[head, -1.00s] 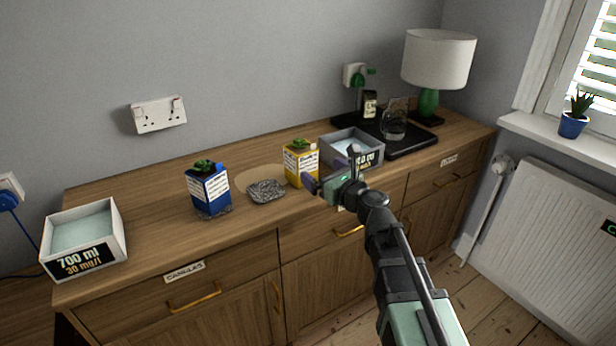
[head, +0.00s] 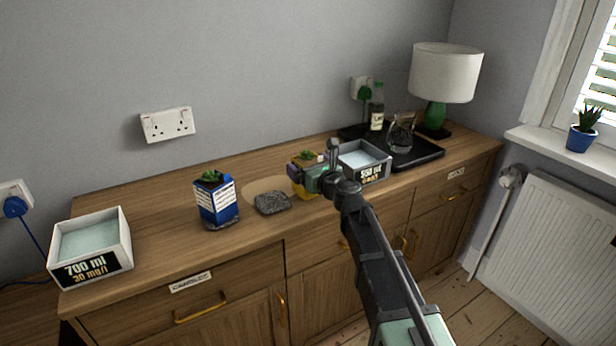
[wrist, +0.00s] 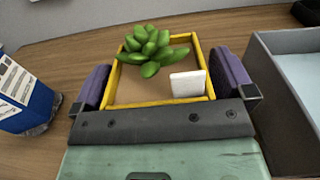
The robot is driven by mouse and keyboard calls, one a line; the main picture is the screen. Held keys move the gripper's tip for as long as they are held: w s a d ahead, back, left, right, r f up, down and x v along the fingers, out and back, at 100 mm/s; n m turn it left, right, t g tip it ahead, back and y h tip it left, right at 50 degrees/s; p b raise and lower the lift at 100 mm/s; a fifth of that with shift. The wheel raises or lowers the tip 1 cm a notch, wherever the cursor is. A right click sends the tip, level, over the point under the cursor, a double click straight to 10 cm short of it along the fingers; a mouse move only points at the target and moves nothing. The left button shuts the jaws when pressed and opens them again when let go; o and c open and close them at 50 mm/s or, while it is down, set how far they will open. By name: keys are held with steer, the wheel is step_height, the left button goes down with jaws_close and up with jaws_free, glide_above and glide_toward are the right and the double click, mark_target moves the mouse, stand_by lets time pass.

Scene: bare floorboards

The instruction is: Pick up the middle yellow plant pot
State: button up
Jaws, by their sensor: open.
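The yellow plant pot (head: 299,189) stands on the sideboard between the blue pot and the grey box, mostly hidden in the head view by my gripper (head: 316,178). In the wrist view I look down on the pot's square yellow rim (wrist: 203,58), with a green succulent (wrist: 150,48) and a white tag (wrist: 187,84) inside. My gripper (wrist: 162,84) is open, with one purple finger at the left side of the pot and one at the right. The left finger looks close to the rim; a small gap shows at the right. I cannot tell whether either touches.
A grey box (head: 374,172) stands close on the right. A blue pot (head: 215,204) stands left, with a grey stone-like slab (head: 272,203) between. A white box (head: 92,274) is far left.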

steer(key=c, duration=1.1)
steer(key=shift+o, duration=0.2)
step_height(320, 180, up, 20)
steer(key=p, duration=2)
steer(key=shift+r, duration=0.15)
